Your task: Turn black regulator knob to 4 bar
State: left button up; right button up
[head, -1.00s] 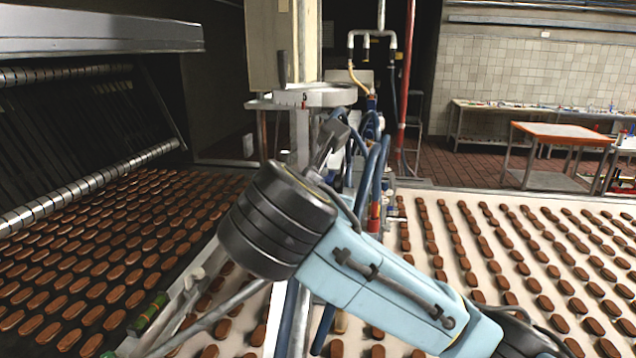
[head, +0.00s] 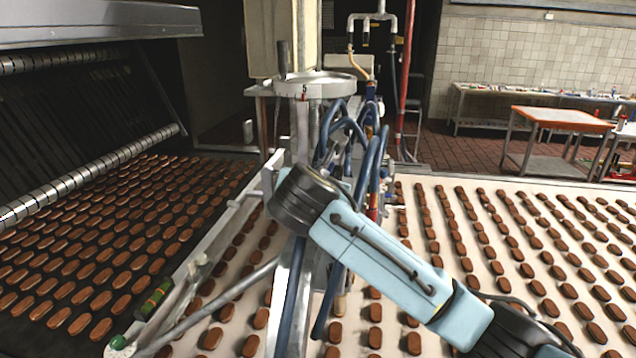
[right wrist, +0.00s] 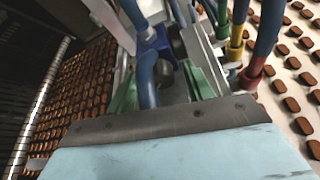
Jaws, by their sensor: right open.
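My right arm comes in from the lower right in the head view. Its gripper is mostly hidden there behind the black wrist and among blue hoses. In the right wrist view my right gripper (right wrist: 163,76) is open, with green-lined fingers on either side of a blue fitting (right wrist: 153,42) and a blue hose (right wrist: 146,78). A dark round part shows between the fingers beside the hose; I cannot tell whether it is the black regulator knob. No pressure reading is legible. My left gripper is not in view.
Blue hoses (head: 372,170) crowd the wrist. Biscuits lie in rows on a dark belt at left and a white belt (head: 400,345) at right.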

jog(key=shift+c, duration=0.2)
jog(key=c, duration=0.9)
jog(key=shift+m+t+y, duration=0.3)
jog(key=shift+m+y, duration=0.4)
jog(key=shift+m, duration=0.3)
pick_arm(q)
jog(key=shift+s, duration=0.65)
pick_arm(e)
jog(key=o, duration=0.9)
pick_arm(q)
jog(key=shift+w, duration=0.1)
pick_arm(e)
jog(key=shift+o, duration=0.2)
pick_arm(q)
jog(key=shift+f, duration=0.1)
